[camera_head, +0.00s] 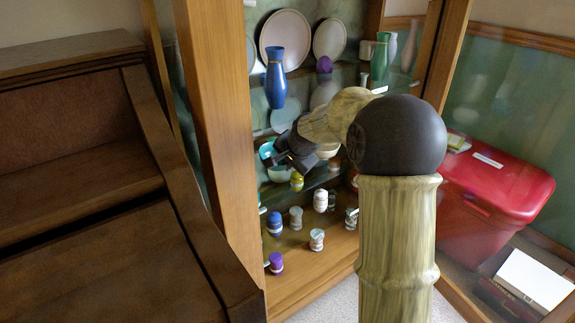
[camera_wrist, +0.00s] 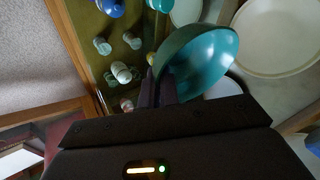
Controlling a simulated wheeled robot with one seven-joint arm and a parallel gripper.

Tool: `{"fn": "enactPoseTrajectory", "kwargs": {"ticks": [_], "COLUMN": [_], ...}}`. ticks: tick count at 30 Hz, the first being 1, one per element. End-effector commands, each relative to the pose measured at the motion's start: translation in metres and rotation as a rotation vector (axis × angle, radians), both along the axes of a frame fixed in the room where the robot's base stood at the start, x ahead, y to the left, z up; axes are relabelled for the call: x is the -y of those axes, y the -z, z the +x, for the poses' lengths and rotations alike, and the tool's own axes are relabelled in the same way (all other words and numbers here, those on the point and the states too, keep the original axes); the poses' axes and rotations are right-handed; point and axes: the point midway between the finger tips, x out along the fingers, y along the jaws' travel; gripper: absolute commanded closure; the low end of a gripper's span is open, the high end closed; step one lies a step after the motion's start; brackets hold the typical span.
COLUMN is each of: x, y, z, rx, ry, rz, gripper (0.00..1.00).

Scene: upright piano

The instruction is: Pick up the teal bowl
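The teal bowl (camera_wrist: 207,62) fills the upper middle of the wrist view, with its inside and part of its darker outer wall showing. My gripper (camera_wrist: 160,82) is at its near left rim. The two dark fingers stand close together with the bowl's thin wall between them, so the gripper looks shut on it; the exact contact is hidden. In the head view my gripper (camera_head: 287,155) reaches into the cabinet, and part of the teal bowl (camera_head: 267,149) shows just left of the fingers.
Several small jars (camera_head: 316,239) stand on the cabinet floor. Above are a blue vase (camera_head: 275,78) and upright plates (camera_head: 286,40). The wooden cabinet post (camera_head: 214,120) is left; a red box (camera_head: 495,195) is right.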

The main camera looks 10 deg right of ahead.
Motion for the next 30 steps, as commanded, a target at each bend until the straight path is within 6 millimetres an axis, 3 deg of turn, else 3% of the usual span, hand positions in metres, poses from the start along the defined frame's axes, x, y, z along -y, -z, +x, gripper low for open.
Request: {"fn": "enactPoseTrajectory", "kwargs": {"ticks": [2,8,17,30], "x": [0.000,0.006,0.018,0.028], "y": [-0.016,-0.012,-0.011,-0.008], "z": [0.000,-0.031,-0.094,-0.154], "rx": [0.001,0.000,-0.002,0.001], "ry": [-0.001,0.002,0.006,0.005], "rz": [-0.001,-0.001,-0.002,-0.003], "gripper": [1.00,1.00,1.00,1.00]}}
